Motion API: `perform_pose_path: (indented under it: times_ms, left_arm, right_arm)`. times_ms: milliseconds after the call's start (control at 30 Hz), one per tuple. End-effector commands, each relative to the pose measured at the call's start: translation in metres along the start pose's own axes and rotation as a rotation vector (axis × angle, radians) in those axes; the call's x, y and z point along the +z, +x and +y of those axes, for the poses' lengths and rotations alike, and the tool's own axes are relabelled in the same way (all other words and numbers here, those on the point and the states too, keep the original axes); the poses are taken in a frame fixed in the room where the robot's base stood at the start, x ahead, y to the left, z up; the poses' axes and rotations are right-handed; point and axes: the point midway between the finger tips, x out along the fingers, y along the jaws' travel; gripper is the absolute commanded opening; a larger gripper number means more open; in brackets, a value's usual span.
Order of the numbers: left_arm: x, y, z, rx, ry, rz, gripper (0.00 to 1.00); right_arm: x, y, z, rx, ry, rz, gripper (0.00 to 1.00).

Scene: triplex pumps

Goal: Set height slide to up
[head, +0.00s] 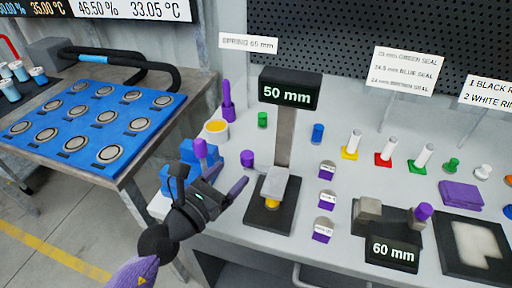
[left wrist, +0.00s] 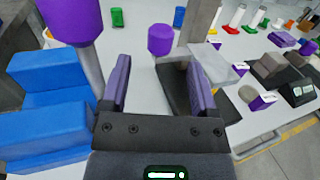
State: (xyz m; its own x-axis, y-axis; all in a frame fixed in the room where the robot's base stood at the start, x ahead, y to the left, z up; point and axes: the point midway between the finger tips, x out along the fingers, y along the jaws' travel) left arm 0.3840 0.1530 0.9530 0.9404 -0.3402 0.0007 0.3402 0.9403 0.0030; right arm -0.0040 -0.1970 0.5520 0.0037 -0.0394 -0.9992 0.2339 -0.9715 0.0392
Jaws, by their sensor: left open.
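The height gauge has a "50 mm" display (head: 290,88) on a grey column (head: 285,135) over a black base (head: 272,218). A light grey block (head: 275,183) sits low at the column. A purple knob (head: 248,158) is just left of the column; it also shows in the left wrist view (left wrist: 160,40). I take this knob to be the slide's handle, but its joint is unclear. My left gripper (head: 225,178) is open and empty, in front of and left of the gauge. In the left wrist view, the knob lies beyond the fingertips, between their lines, apart from them.
A blue block (head: 175,180) stands close left of my left gripper, beside a purple-topped post (head: 200,148). Right of the gauge are several purple-based pieces (head: 327,198) and a "60 mm" display (head: 392,252). A blue tray (head: 95,120) of round parts lies on the left bench.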

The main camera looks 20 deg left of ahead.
Motion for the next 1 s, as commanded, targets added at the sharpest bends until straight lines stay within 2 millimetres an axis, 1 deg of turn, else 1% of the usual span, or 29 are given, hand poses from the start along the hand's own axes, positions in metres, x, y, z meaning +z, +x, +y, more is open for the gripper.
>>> perform_pose_path:
  times_ms: [33,200,300,400,567,800,867,900,967,1000]
  left_arm:
    - [0.002,0.01,0.0,0.001,-0.001,-0.005,0.77]
    - [0.0,0.044,0.0,0.0,-0.003,-0.003,0.77]
    - [0.0,0.061,-0.001,0.0,-0.004,-0.003,0.77]
    - [-0.001,0.073,0.0,0.0,-0.004,-0.001,0.77]
    - [0.0,0.083,-0.001,-0.001,-0.003,0.0,0.77]
    - [0.0,0.083,-0.001,-0.001,-0.003,0.0,0.77]
    - [0.0,0.083,-0.001,-0.001,-0.003,0.0,0.65]
    - [0.0,0.083,-0.001,-0.001,-0.003,0.0,0.56]
    - [0.0,0.083,-0.001,-0.001,-0.003,0.0,0.43]
    - [0.0,0.083,-0.001,-0.001,-0.003,0.0,0.35]
  right_arm:
    - [0.002,-0.001,-0.001,-0.002,0.0,-0.003,0.59]
    - [0.005,0.002,-0.004,-0.006,0.0,-0.011,0.59]
    - [0.007,0.005,-0.004,-0.006,0.0,-0.014,0.59]
    - [0.009,0.008,-0.004,-0.006,0.0,-0.018,0.59]
    - [0.01,0.009,-0.001,-0.001,-0.001,-0.023,0.59]
    - [0.009,0.009,0.002,0.004,0.0,-0.021,0.59]
    - [0.008,0.009,0.002,0.004,0.001,-0.019,0.59]
    - [0.007,0.009,0.002,0.004,0.001,-0.018,0.59]
    - [0.006,0.009,0.003,0.005,0.001,-0.016,0.59]
    - [0.005,0.009,0.003,0.005,0.001,-0.014,0.59]
